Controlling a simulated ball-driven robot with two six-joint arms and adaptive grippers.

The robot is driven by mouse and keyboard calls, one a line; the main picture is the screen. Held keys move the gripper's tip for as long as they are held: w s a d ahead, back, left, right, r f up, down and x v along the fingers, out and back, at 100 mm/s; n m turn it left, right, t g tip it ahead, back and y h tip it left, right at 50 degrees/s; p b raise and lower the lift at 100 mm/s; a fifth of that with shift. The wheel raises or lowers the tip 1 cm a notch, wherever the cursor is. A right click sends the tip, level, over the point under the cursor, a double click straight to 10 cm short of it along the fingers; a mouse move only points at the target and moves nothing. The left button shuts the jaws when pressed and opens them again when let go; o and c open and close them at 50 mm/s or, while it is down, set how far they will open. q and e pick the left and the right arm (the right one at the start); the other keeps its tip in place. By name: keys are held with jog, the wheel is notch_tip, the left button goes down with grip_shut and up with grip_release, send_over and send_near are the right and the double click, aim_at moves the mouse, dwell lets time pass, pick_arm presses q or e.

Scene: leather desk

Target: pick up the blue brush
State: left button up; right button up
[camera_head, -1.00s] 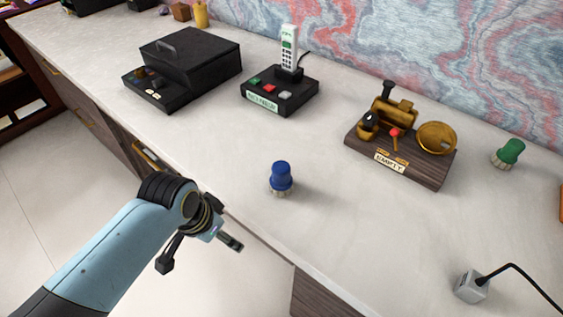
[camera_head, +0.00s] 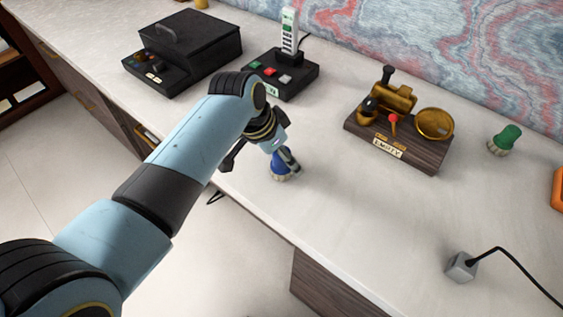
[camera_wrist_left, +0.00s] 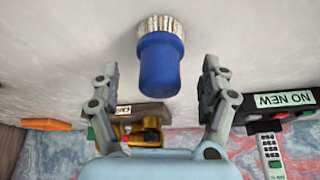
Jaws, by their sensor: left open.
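The blue brush (camera_head: 281,167) stands upright on the pale desk, bristles down, partly hidden behind my left gripper in the head view. In the left wrist view the brush (camera_wrist_left: 160,62) shows its blue handle and cream bristles between and just beyond the fingertips. My left gripper (camera_head: 283,158) is at the brush, and its two fingers (camera_wrist_left: 160,80) are spread wide with a gap on either side of the handle. My right gripper is not in view.
A brass machine on a wooden base (camera_head: 400,140) stands right of the brush. A green brush (camera_head: 504,140) and a grey cube with a cable (camera_head: 461,267) are farther right. A phone base (camera_head: 290,75) and a black box (camera_head: 185,50) stand behind.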

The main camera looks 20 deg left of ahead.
pick_arm(q)
jog(key=x, duration=0.3)
jog(key=shift+d+f, duration=0.1)
jog(key=shift+f, duration=0.15)
jog(key=c, duration=1.4)
